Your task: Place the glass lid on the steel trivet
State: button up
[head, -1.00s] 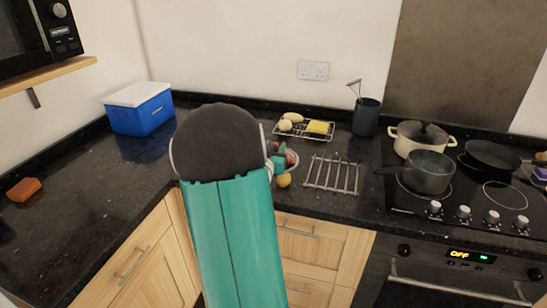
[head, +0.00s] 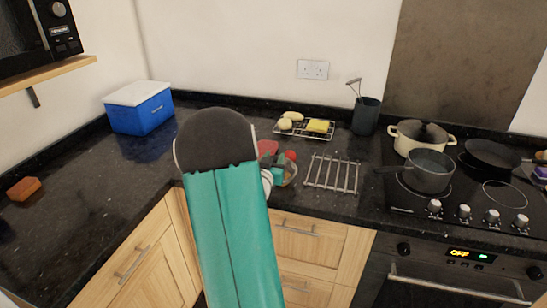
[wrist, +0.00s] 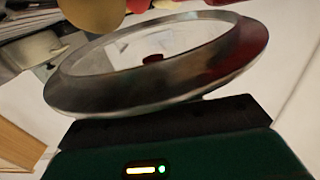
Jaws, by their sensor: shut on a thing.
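The glass lid (wrist: 110,96) has a steel rim and a dark red knob. In the wrist view it is tilted, its near rim at the dark edge of my gripper (wrist: 172,112). In the head view my gripper (head: 276,171) is partly hidden behind my teal arm. It is shut on the lid, which shows only in part (head: 291,174) just left of the steel trivet. The steel trivet (head: 332,174), a rack of parallel bars, lies bare on the dark counter left of the hob. The lid is apart from the trivet in the picture.
A dark utensil pot (head: 366,116) stands at the back. A grey saucepan (head: 429,172) is right of the trivet, its handle pointing towards it. Red items (head: 268,147) lie near the gripper.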

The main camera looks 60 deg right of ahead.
jog(key=o, duration=1.1)
